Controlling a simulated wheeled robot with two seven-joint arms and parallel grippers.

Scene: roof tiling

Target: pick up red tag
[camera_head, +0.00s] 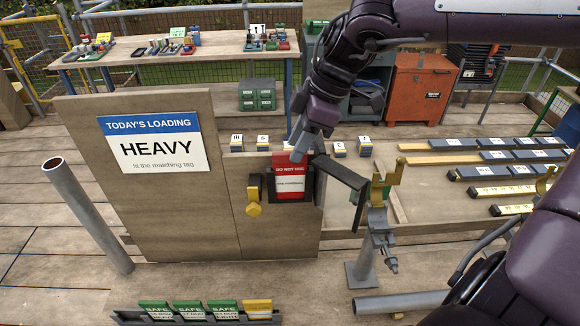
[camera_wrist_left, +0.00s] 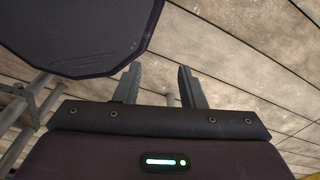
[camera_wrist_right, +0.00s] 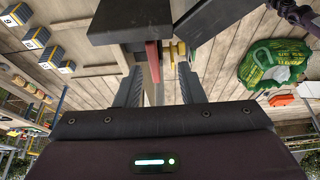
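The red tag (camera_head: 291,178) with a white label sits upright in a dark holder (camera_head: 311,190) on the wooden board. My right gripper (camera_head: 299,151) is at the tag's top edge, coming down from above. In the right wrist view the red tag (camera_wrist_right: 152,62) shows edge-on ahead of the open fingers (camera_wrist_right: 158,84), in the gap and nearer the left finger. I cannot tell whether they touch it. My left gripper (camera_wrist_left: 158,84) is open and empty over the plank floor in the left wrist view; it is not seen in the head view.
The board carries a "HEAVY" loading sign (camera_head: 154,146). A yellow-and-black fitting (camera_head: 254,196) is left of the holder. A dark bracket (camera_head: 341,174) and a stand with yellow prongs (camera_head: 380,190) are close on the right. A rack of green and yellow tags (camera_head: 187,314) lies in front.

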